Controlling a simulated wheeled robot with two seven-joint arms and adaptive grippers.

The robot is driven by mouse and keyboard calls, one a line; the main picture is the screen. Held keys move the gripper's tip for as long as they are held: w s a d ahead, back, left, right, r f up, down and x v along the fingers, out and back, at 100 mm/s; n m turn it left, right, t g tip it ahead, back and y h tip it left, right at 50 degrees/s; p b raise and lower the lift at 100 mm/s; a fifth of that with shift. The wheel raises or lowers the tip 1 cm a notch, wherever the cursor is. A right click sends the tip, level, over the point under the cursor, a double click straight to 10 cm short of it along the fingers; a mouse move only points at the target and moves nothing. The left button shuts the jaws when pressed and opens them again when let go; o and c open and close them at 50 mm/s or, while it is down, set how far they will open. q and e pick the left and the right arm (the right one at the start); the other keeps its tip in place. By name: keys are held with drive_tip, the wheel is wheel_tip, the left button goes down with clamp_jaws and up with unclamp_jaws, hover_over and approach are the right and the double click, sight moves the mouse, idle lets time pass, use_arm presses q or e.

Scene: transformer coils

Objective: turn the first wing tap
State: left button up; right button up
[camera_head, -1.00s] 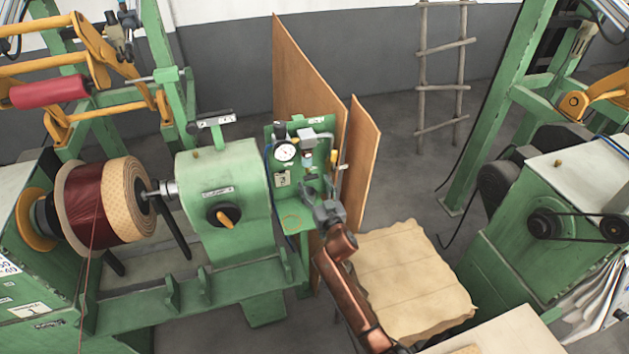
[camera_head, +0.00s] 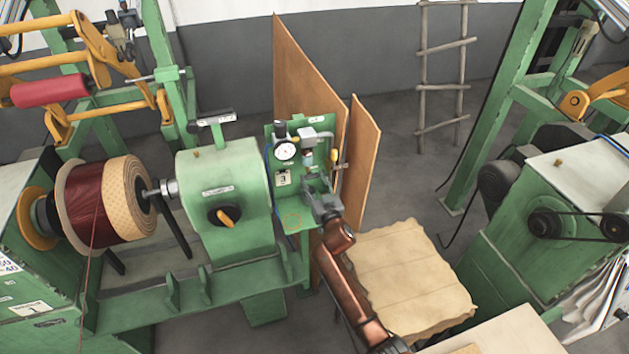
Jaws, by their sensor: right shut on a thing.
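A green panel (camera_head: 291,222) stands beside the green winding machine's headstock (camera_head: 240,178). It carries a round white gauge (camera_head: 285,151), a tag with a 3 (camera_head: 284,179) and metal valve fittings (camera_head: 309,143). My right gripper (camera_head: 311,186) is at the lower right part of this panel, with its copper arm coming up from below. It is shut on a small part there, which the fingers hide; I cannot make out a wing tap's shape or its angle. My left gripper is out of view.
Brown boards (camera_head: 361,160) stand close behind and right of the panel. A tan crumpled-edged sheet (camera_head: 410,275) lies right of my arm. A wound coil (camera_head: 98,205) sits on the machine at left.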

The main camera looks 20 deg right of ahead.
drive_tip(key=shift+d, duration=0.1)
drive_tip(key=shift+c, duration=1.1)
drive_tip(key=shift+o, duration=0.2)
drive_tip(key=n, duration=0.3)
drive_tip(key=shift+a+n, duration=0.2)
drive_tip(key=shift+n, duration=0.2)
drive_tip(key=shift+c, duration=0.2)
drive_tip(key=n, duration=0.5)
drive_tip(key=shift+n, duration=0.3)
drive_tip(key=n, duration=0.4)
drive_tip(key=shift+a+f, duration=0.1)
drive_tip(key=shift+a, duration=0.05)
drive_tip(key=shift+f+n, duration=0.1)
drive_tip(key=shift+n, duration=2.2)
